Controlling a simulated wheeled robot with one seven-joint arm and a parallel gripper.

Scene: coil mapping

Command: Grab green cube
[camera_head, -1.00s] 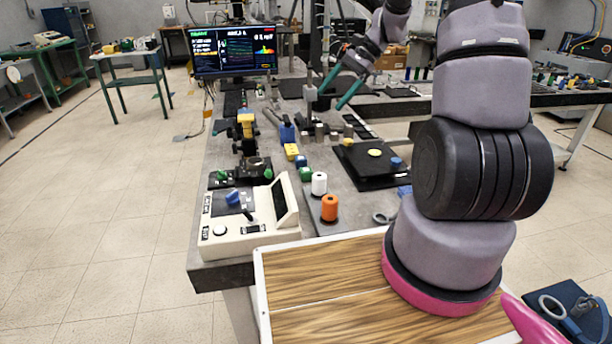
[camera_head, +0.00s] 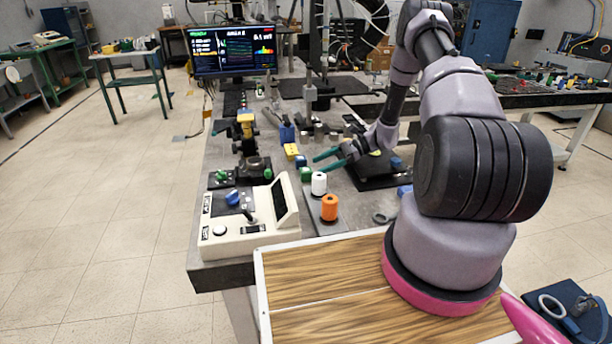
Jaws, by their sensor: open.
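I cannot tell how high the fingers are above the bench, and no contact with the cube shows.
A cream control box (camera_head: 245,222) is at the front left. A black plate (camera_head: 372,184) lies right, partly behind my arm.

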